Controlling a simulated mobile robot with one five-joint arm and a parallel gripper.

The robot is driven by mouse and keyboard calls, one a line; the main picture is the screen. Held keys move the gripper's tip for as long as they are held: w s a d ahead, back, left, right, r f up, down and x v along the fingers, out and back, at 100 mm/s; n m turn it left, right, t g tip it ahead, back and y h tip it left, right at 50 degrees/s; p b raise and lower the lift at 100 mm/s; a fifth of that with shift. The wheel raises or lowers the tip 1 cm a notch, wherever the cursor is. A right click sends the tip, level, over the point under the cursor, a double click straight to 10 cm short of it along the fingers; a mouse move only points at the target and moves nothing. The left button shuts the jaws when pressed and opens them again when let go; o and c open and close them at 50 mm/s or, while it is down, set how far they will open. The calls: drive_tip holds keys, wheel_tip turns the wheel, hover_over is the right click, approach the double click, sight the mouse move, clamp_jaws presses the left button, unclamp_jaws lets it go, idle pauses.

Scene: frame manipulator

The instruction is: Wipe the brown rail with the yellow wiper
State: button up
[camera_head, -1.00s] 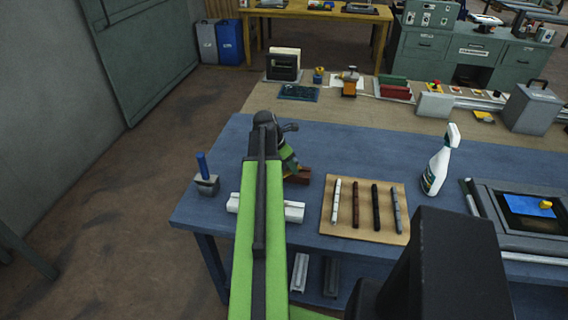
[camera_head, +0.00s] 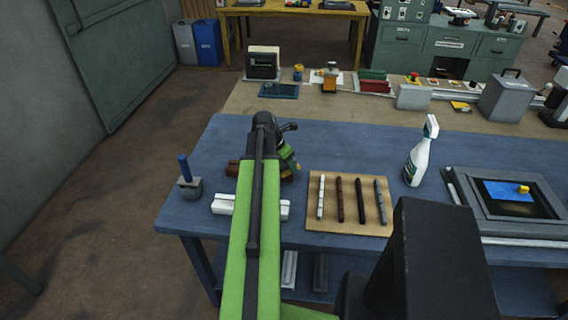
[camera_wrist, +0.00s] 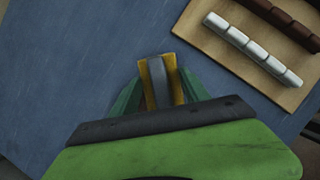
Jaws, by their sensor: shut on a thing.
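My gripper (camera_wrist: 158,98) is shut on the yellow wiper (camera_wrist: 144,72), whose yellow edges show on both sides of a grey middle in the wrist view. In the head view my gripper (camera_head: 287,160) is over the blue table, beyond the white rail. The brown rail (camera_head: 232,168) lies on the table behind my arm, which hides its middle. Only its left end shows clearly; at its right, my gripper partly covers it. The brown rail cannot be made out in the wrist view, so I cannot tell whether the wiper touches it.
A white rail (camera_head: 222,204) lies nearer, partly behind my arm. A wooden board (camera_head: 318,222) with several rods is to the right; it also shows in the wrist view (camera_wrist: 208,48). A spray bottle (camera_head: 420,155), a tray (camera_head: 490,220) and a blue-handled tool (camera_head: 188,180) stand around.

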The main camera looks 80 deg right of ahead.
drive_tip(key=shift+a, duration=0.1)
drive_tip(key=shift+w+a+r+p, duration=0.1)
drive_tip(key=shift+w+a+p, duration=0.05)
drive_tip(key=shift+w, duration=1.55)
drive_tip(key=shift+w+a+r+p, duration=0.1)
drive_tip(key=shift+w+a+p, duration=0.05)
drive_tip(key=shift+w, duration=1.55)
drive_tip(key=shift+w+a+f, duration=0.1)
drive_tip(key=shift+w, duration=0.65)
drive_tip(key=shift+w+a+f, duration=0.1)
drive_tip(key=shift+w, duration=0.6)
drive_tip(key=shift+w+a, duration=0.25)
drive_tip(key=shift+w, duration=1.6)
drive_tip(key=shift+w+a, duration=0.2)
drive_tip(key=shift+w, duration=1.6)
drive_tip(key=shift+w+a, duration=0.25)
drive_tip(key=shift+w, duration=1.6)
wheel_tip(320, 180, up, 6)
drive_tip(key=p, duration=0.5)
drive_tip(key=shift+p, duration=0.4)
